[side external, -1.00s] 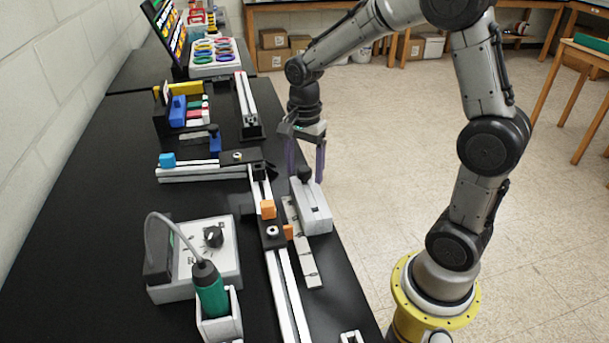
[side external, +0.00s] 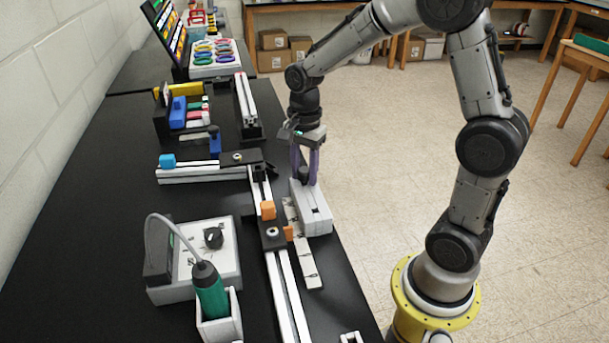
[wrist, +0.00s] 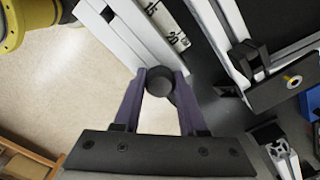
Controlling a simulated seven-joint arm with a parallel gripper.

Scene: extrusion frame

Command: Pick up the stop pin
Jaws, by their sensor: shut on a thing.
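The stop pin shows as a black round knob (side external: 304,174) at the far end of a light grey block (side external: 313,208). The block lies beside a marked scale strip (side external: 303,252) on the right side of the black table. My gripper (side external: 305,180) points down with its purple fingers on either side of the knob. In the wrist view the knob (wrist: 160,82) sits between the two fingertips (wrist: 161,74), and they are shut on it. The pin still appears to be at the block. Its lower part is hidden.
An aluminium extrusion rail (side external: 286,290) with an orange block (side external: 268,210) runs left of the scale. A control box (side external: 205,255) and a green-handled tool (side external: 210,292) stand further left. The table's right edge is close beside the grey block, with open floor beyond.

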